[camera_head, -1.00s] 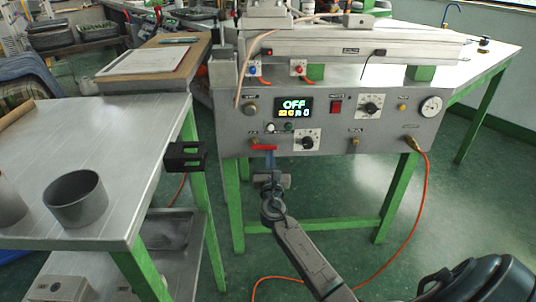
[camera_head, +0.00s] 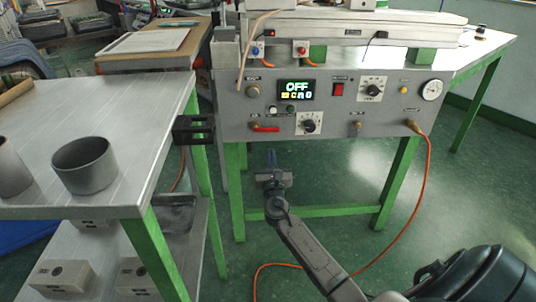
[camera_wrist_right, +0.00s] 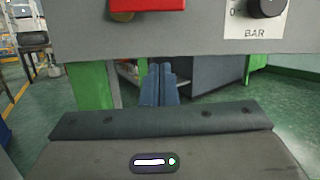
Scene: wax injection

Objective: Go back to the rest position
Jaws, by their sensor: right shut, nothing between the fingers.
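My right gripper (camera_head: 272,158) is shut and empty below the front panel of the wax injection machine in the head view. Its closed blue-grey fingers (camera_wrist_right: 159,84) also show in the right wrist view, pointing under the panel's lower edge. The red lever (camera_head: 264,128) on the panel lies just above the fingertips, apart from them; it also shows at the top of the wrist view (camera_wrist_right: 148,4). The machine's grey panel (camera_head: 225,118) carries a display (camera_head: 296,90) reading OFF. My left gripper is not in view.
A metal table (camera_head: 130,105) with two grey cups (camera_head: 84,166) stands at left, a black bracket (camera_head: 193,130) on its edge. Molds (camera_head: 62,276) lie on the shelf below. An orange cable (camera_head: 421,180) hangs to the floor. The machine stands on green legs (camera_head: 397,185). Floor is open at right.

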